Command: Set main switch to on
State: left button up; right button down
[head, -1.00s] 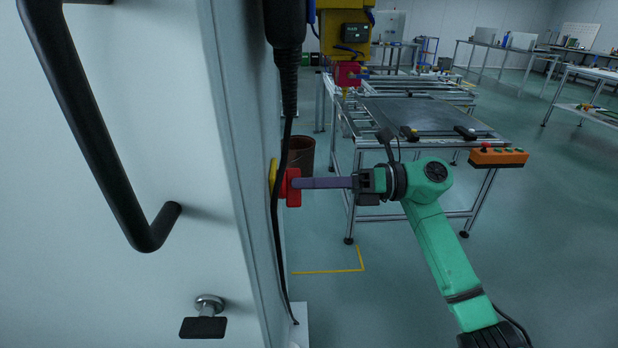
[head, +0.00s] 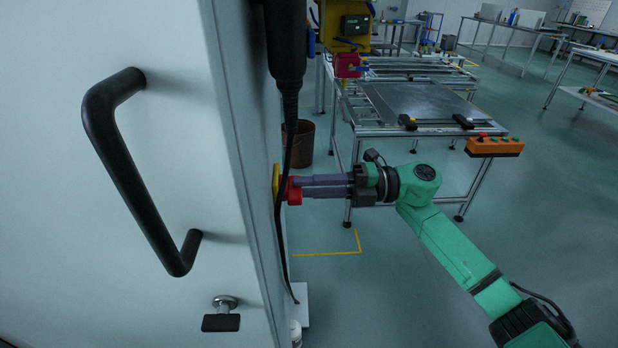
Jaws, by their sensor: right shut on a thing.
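The main switch has a red knob (head: 294,191) on a yellow plate (head: 276,189) on the side of a white cabinet (head: 150,120). I see it nearly edge-on, and a black cable passes in front of part of it. My right gripper (head: 304,189) reaches it from the right, its purple fingers level and shut on the red knob. The knob's markings and exact setting cannot be read from here. My left gripper does not show.
A black cable (head: 280,235) hangs along the cabinet edge. A large black handle (head: 140,175) and a small latch (head: 221,315) sit on the cabinet front. A metal-framed table (head: 415,102) with an orange button box (head: 494,147) stands behind my right arm. A brown bin (head: 303,150) stands behind the switch.

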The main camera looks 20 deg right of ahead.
jog(key=shift+m, duration=0.5)
jog(key=c, duration=0.8)
grip_release()
jog(key=shift+o, duration=0.2)
jog(key=b+v, duration=0.2)
jog(key=v, duration=1.2)
jog(key=shift+d, duration=0.3)
jog(key=shift+f, duration=0.15)
